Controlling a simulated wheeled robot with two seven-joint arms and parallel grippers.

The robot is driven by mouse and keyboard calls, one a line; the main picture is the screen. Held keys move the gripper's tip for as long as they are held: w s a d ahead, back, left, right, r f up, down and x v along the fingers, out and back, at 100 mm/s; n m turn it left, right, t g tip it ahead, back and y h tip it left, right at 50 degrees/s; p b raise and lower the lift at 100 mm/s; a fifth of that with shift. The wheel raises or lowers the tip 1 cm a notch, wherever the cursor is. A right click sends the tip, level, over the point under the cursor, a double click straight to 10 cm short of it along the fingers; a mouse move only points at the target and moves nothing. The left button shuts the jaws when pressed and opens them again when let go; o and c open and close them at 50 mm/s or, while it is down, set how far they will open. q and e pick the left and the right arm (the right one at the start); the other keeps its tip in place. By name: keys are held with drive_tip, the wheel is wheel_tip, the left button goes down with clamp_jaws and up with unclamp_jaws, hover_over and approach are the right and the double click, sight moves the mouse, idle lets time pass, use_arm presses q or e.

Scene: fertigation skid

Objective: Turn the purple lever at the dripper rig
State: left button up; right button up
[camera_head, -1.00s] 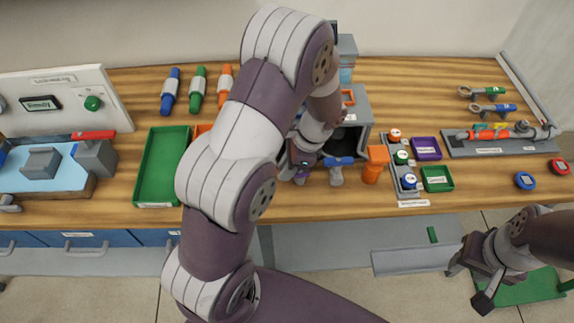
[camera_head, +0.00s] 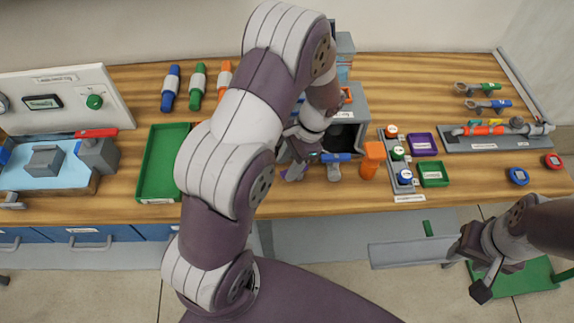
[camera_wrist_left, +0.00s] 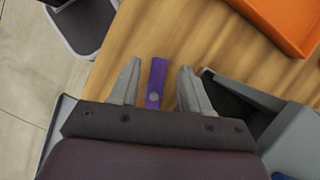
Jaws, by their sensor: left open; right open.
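The purple lever (camera_wrist_left: 155,83) shows in the left wrist view as a short bar with a grey round pivot. It stands between the two fingers of my open left gripper (camera_wrist_left: 159,70), with a visible gap on both sides. In the head view my left gripper (camera_head: 297,165) is at the front of the grey dripper rig (camera_head: 362,106), and my arm hides much of the rig and the lever. My right gripper (camera_head: 482,280) is open and empty, low in front of the bench.
A green tray (camera_head: 152,190) lies left of my left arm. A button strip (camera_head: 401,187), a purple tray (camera_head: 422,143) and a small green tray (camera_head: 433,183) are right of the rig. An orange tray (camera_wrist_left: 275,22) shows in the wrist view.

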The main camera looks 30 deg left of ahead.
use_arm(q)
drive_tip(key=p+v, duration=0.2)
drive_tip(key=v, duration=0.4)
drive_tip(key=shift+s+a+r, duration=0.1)
drive_tip(key=shift+s+r, duration=0.05)
drive_tip(key=shift+r, duration=0.05)
drive_tip(key=p+v, duration=0.5)
drive_tip(key=p, duration=0.1)
idle(2.8)
